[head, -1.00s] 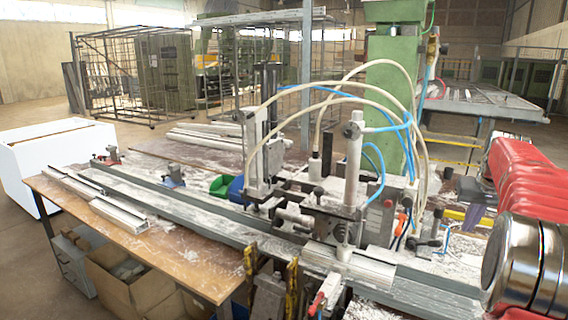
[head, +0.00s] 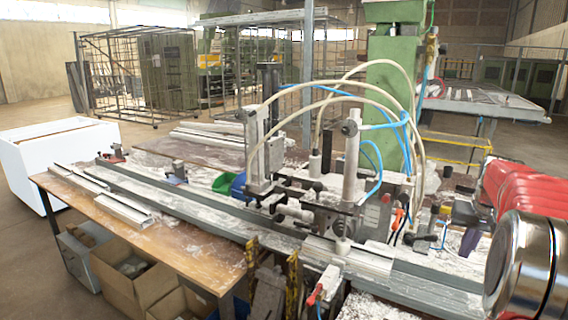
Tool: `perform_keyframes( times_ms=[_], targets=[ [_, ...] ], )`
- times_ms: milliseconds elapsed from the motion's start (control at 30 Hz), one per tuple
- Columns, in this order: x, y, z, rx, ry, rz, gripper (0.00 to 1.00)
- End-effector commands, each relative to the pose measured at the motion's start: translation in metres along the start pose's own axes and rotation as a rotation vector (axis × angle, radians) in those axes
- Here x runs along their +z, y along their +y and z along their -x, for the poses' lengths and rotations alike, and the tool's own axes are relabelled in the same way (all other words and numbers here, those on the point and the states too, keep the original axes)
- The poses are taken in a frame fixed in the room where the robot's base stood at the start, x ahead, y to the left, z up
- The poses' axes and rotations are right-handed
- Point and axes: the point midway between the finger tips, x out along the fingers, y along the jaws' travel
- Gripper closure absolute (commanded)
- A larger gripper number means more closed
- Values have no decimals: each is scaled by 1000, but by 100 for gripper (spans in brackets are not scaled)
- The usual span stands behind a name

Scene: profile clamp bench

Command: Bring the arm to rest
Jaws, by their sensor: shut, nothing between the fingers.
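My arm shows at the right edge of the head view as a red ribbed sleeve and a shiny metal joint. My gripper is outside the picture, so its fingers cannot be seen. The clamp bench (head: 190,258) fills the middle, with a wooden top and a long grey rail (head: 180,205). The clamp machine (head: 351,175) stands on it with pale hoses and blue tubes. A short aluminium profile (head: 360,259) lies under the clamp, and another profile (head: 124,209) lies on the wooden top at the left.
A white cabinet (head: 60,165) stands left of the bench. Cardboard boxes (head: 130,282) sit below it. A green column (head: 390,90) rises behind the clamp. A wire cage (head: 130,75) stands at the back left. The floor at the left is open.

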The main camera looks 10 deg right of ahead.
Motion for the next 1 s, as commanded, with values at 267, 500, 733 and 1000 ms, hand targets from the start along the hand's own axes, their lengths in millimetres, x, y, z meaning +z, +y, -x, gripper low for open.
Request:
perform_keyframes(
  times_ms=[267, 500, 733, 1000],
  targets=[
    [63, -49, 12, -7, -23, 28, 100],
    [122, -94, 29, -17, -24, 78, 100],
    [179, -129, 44, -30, -14, 137, 100],
    [248, -162, 57, -52, 5, 217, 100]
  ],
)
